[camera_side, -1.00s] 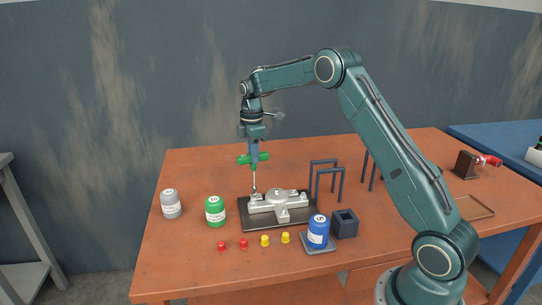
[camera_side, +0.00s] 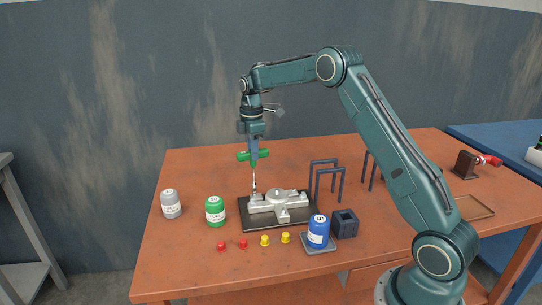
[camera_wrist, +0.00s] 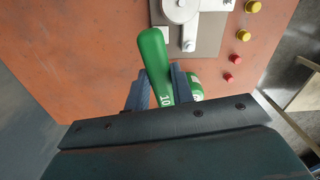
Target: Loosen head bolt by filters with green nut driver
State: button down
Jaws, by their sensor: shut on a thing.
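My gripper (camera_side: 253,144) is shut on the T-shaped green handle of the nut driver (camera_side: 260,154), above the work. The driver's thin metal shaft (camera_side: 254,178) hangs upright, its lower end over the left end of the grey cylinder head (camera_side: 278,206). I cannot tell whether its tip is seated on a bolt there. In the wrist view the green handle (camera_wrist: 155,58) lies between my fingers (camera_wrist: 160,88) and hides the shaft and tip. Part of the head (camera_wrist: 180,12) shows at the top. The filter-like canisters are grey (camera_side: 171,204), green (camera_side: 215,212) and blue (camera_side: 318,232).
The head sits on a dark tray (camera_side: 246,225). Red caps (camera_side: 243,243) and yellow caps (camera_side: 265,240) line the front. A dark square holder (camera_side: 345,224) and a blue-grey frame stand (camera_side: 328,167) are to the right. The back left of the table is clear.

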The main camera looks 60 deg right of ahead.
jog(key=shift+r, duration=0.4)
